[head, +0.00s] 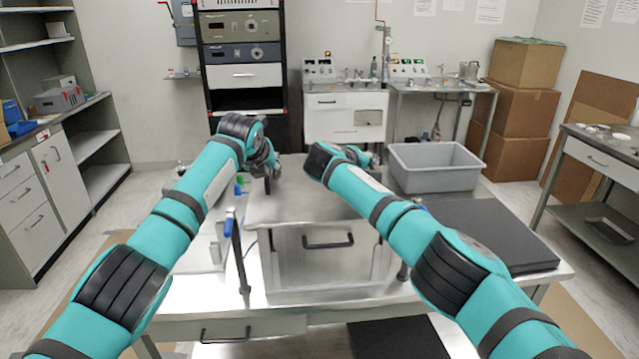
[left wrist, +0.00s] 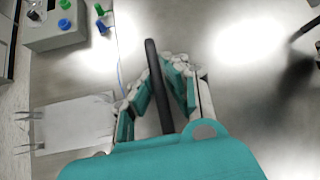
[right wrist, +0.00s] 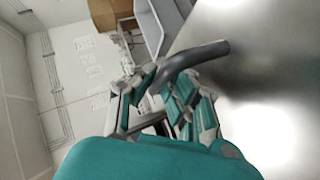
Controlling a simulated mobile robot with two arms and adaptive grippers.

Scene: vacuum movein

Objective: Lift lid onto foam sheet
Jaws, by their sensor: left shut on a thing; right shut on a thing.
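The flat metal lid (head: 295,203) lies level over the steel chamber (head: 325,262) on the middle of the table; I see no clear gap between them. My left gripper (head: 268,172) is shut on the lid's left black handle (left wrist: 155,75), which runs between its fingers in the left wrist view. My right gripper (head: 362,160) is at the lid's far right side, partly hidden by its own arm. In the right wrist view it is shut on a dark curved handle (right wrist: 205,54). The black foam sheet (head: 490,232) lies flat and bare on the table, right of the chamber.
A grey bin (head: 436,170) stands behind the foam sheet. Left of the chamber are a control box with coloured knobs (left wrist: 75,22) and a post with a blue top (head: 231,222). A steel side table (head: 600,170) stands at right. Another dark slab (head: 397,338) lies below the tabletop.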

